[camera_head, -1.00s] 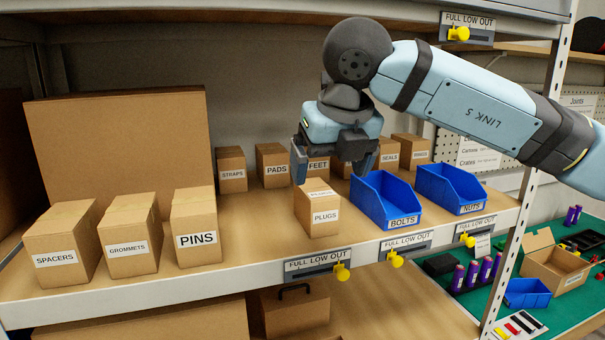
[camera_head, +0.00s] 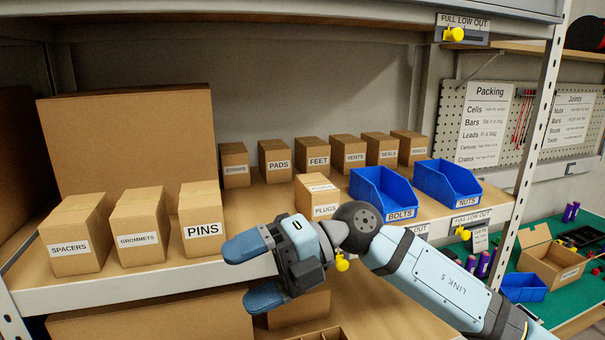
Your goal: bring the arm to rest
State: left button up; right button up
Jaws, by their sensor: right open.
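My right arm comes in from the lower right, and its gripper (camera_head: 250,272) is in front of the shelf's front edge, below the PINS and PLUGS boxes. Its two blue-tipped fingers point left and stand apart, with nothing between them. The PLUGS box (camera_head: 317,195) sits upright on the shelf (camera_head: 250,211) behind and above the gripper, clear of it. The gripper and wrist hide part of the shelf's front lip and its labels. My left gripper is not in view.
SPACERS (camera_head: 75,237), GROMMETS (camera_head: 139,229) and PINS (camera_head: 201,221) boxes stand at left. Blue BOLTS (camera_head: 385,195) and NUTS (camera_head: 448,184) bins stand at right. Several small boxes line the back. A lower shelf (camera_head: 385,310) lies beneath; a green bench (camera_head: 560,300) is at right.

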jog(key=w+d+f+m+t+h, duration=0.1)
jog(key=w+d+f+m+t, duration=0.1)
jog(key=d+f+m+t, duration=0.5)
jog(key=w+d+f+m+t+h, duration=0.1)
jog(key=d+f+m+t, duration=0.2)
jog(key=f+m+t, duration=0.85)
jog(key=w+d+f+m+t, duration=0.2)
jog(key=d+f+m+t, duration=0.3)
jog(key=m, duration=0.8)
jog(key=s+d+f+m+g+h, duration=0.3)
jog(key=s+d+f+h, duration=0.1)
jog(key=s+f, duration=0.5)
jog(key=s+d+f+m+g+h+p, duration=0.1)
jog(key=s+d+f+m+g+h, duration=0.2)
jog(key=s+d+f, duration=0.4)
notch_tip(320, 180, down, 8)
jog(key=s+m+h, duration=0.1)
jog(key=s+h, duration=0.1)
jog(key=s, duration=0.1)
jog(key=shift+d+r, duration=0.2)
jog(key=shift+r, duration=0.05)
